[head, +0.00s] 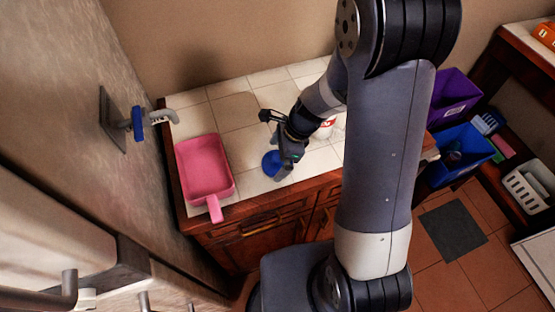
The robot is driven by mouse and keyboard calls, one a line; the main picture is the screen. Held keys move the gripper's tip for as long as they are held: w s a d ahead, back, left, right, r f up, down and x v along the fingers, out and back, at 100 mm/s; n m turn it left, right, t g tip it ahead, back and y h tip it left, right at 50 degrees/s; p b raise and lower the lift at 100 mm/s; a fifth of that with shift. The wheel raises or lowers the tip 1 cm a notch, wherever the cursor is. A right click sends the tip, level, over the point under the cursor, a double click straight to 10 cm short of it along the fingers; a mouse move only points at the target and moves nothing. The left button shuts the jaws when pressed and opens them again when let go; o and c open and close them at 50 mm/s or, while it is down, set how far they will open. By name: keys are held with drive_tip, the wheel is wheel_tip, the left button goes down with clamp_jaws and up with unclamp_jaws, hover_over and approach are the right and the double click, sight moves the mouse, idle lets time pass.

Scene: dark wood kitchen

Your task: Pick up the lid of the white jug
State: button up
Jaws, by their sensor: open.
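My gripper (283,172) points down over the tiled counter, near its front edge. It is open. A round blue object (270,162) lies at its left side, partly covered by the gripper; it could be the lid, but I cannot tell for sure. A white object with a red mark (327,129), perhaps the white jug, shows behind my arm. Most of it is hidden, so I cannot see its top. I cannot tell whether the fingers touch the blue object.
A pink dustpan-like tray (205,168) lies on the left of the tiled counter (237,113). A blue-and-grey fixture (140,122) sticks out from the left wall. Purple (455,95) and blue (458,157) bins stand at right. The counter's back left is clear.

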drive_tip(key=shift+a+f, duration=0.2)
drive_tip(key=shift+f, duration=0.4)
drive_tip(key=shift+c, duration=0.2)
drive_tip(key=c, duration=0.9)
drive_tip(key=shift+r, duration=0.15)
